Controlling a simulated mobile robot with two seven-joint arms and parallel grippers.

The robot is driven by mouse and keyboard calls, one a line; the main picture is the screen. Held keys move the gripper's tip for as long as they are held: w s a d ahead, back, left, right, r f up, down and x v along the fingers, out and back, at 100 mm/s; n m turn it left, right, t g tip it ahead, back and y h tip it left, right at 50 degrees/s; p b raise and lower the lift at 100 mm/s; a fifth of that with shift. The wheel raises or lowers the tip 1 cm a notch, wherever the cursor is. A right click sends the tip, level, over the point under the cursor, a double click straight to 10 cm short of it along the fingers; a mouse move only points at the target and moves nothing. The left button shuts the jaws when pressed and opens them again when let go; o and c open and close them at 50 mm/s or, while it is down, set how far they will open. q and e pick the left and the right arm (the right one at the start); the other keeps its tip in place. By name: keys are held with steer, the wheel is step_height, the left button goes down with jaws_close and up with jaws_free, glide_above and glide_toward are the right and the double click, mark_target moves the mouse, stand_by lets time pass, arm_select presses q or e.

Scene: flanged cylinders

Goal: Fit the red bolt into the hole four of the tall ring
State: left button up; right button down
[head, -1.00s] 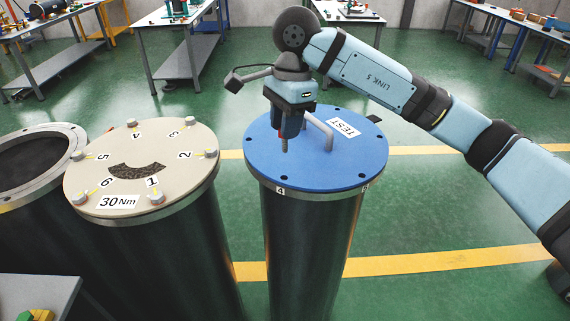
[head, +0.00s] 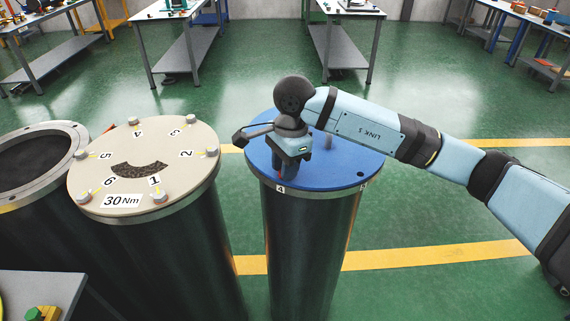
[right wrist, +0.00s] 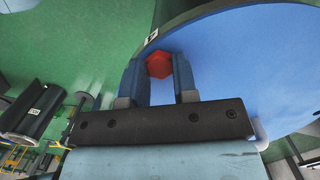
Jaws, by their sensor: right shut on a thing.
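The tall ring (head: 315,195) is the grey flange on top of the dark cylinder at centre, under a blue disc (head: 335,174). The label 4 (head: 280,189) is on its near rim. My right gripper (head: 281,177) points down at the disc's near edge, just behind that label. In the right wrist view its two fingers are shut on the red bolt (right wrist: 159,64), whose hexagonal head shows between the tips near the disc's edge. The bolt's shank and hole four are hidden, so I cannot tell whether the bolt is in the hole. My left gripper is not in view.
A grey handle (head: 328,141) stands up from the blue disc beside my right gripper. To the left is a cylinder with a beige numbered lid (head: 135,185) and several bolts. An open-topped cylinder (head: 62,176) is at far left. Tables stand at the back.

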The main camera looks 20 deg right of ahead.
steer(key=shift+f, duration=0.2)
steer(key=c, duration=0.9)
jaws_free()
steer(key=shift+r, duration=0.1)
steer(key=shift+r, duration=0.45)
step_height(320, 180, up, 11)
steer(key=d+b, duration=0.1)
steer(key=b, duration=0.2)
steer(key=shift+w+d+r, duration=0.15)
steer(key=shift+d, duration=0.05)
